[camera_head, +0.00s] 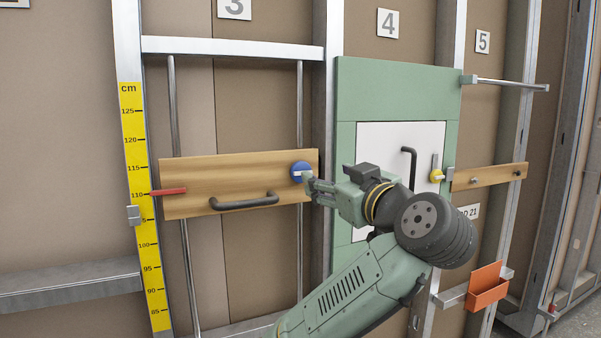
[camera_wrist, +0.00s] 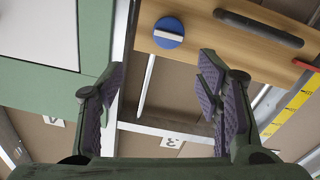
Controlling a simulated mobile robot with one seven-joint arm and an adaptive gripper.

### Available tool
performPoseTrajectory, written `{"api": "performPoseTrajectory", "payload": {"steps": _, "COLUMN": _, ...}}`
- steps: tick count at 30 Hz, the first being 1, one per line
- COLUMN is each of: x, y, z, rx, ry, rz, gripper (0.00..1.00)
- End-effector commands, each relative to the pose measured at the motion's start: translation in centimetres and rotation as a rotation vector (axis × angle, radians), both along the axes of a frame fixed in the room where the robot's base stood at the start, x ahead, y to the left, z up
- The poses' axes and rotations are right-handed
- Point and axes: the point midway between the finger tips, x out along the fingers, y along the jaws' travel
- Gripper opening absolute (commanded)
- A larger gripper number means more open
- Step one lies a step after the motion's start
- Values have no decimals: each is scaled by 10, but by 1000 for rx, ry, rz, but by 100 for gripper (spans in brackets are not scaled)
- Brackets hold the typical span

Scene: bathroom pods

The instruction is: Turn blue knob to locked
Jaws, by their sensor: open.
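The blue knob (camera_head: 298,167) is a round disc with a pale bar across it, at the right end of a wooden board (camera_head: 235,176). In the wrist view the blue knob (camera_wrist: 170,25) is at the top, and its bar lies roughly along the board's length. No lock markings are readable. My gripper (camera_head: 313,187) is in front of the board's right end, just right of and below the knob in the head view. In the wrist view my gripper (camera_wrist: 158,88) has its two fingers wide apart with nothing between them. The knob lies beyond the fingertips, and I see no contact.
A black handle (camera_head: 245,202) and a red pointer (camera_head: 168,192) are on the board. A yellow ruler (camera_head: 133,150) stands at left. A green panel (camera_head: 395,85) with a white door, dark handle and yellow knob (camera_head: 436,176) is at right. An orange bin (camera_head: 488,288) hangs lower right.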

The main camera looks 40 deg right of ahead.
Motion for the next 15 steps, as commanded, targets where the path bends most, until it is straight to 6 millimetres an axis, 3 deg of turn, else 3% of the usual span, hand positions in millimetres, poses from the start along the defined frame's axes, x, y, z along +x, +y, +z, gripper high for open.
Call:
{"api": "performPoseTrajectory", "payload": {"steps": 7, "x": 24, "y": 4, "z": -8, "rx": 23, "ry": 16, "rz": 33, "gripper": 59}}
{"api": "performPoseTrajectory", "payload": {"steps": 15, "x": 76, "y": -10, "z": -9, "rx": 20, "ry": 22, "rz": 27, "gripper": 59}}
